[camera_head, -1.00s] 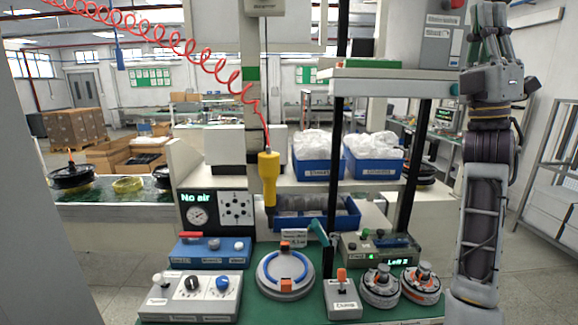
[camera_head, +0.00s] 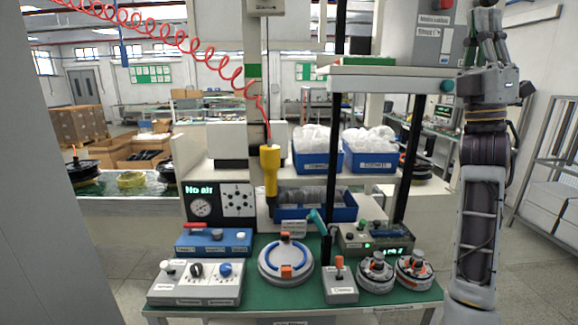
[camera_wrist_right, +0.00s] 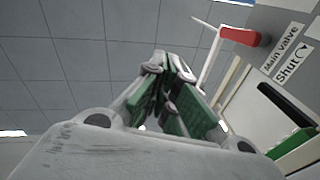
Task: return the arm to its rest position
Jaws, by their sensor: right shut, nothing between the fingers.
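My right arm stands upright at the right side of the head view. Its gripper (camera_head: 484,38) points up near the top edge, beside the grey cabinet at the upper right. In the right wrist view the green-padded fingers (camera_wrist_right: 172,90) are closed together with nothing between them. Ceiling panels show behind them. My left gripper is in neither view.
A red valve handle (camera_wrist_right: 240,36) with a "Main valve" label is close to the right gripper's fingers. The workbench (camera_head: 330,308) holds a round fixture (camera_head: 286,262), control boxes and blue bins (camera_head: 370,162). A yellow screwdriver (camera_head: 270,172) hangs above it. A metal rack (camera_head: 555,160) stands at right.

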